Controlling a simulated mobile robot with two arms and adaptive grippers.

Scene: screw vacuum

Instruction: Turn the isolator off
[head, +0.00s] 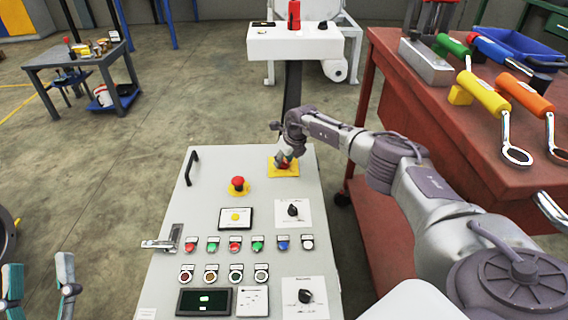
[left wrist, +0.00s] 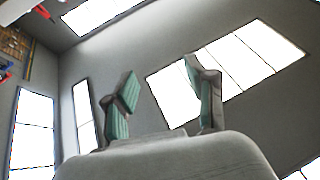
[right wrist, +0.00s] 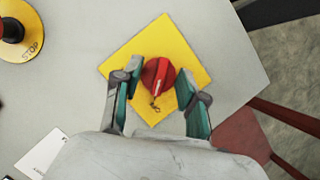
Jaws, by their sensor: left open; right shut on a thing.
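The isolator is a red rotary knob (right wrist: 157,82) on a yellow square plate (right wrist: 190,58) at the far right corner of the grey control panel (head: 210,165). In the head view, the knob (head: 285,165) is partly hidden by my right gripper (head: 284,160). My right gripper also shows in the right wrist view (right wrist: 158,76), its fingers on either side of the knob and shut on it. The knob's pale pointer line slants toward the lower left there. My left gripper (head: 38,268) is open and empty at the lower left; the left wrist view shows it pointing upward (left wrist: 160,75).
A red emergency stop button (head: 238,184) sits left of the isolator. Several small buttons and two black rotary switches (head: 293,210) lie nearer on the panel. A red workbench (head: 400,95) with tools stands right, close to my right arm. Floor to the left is open.

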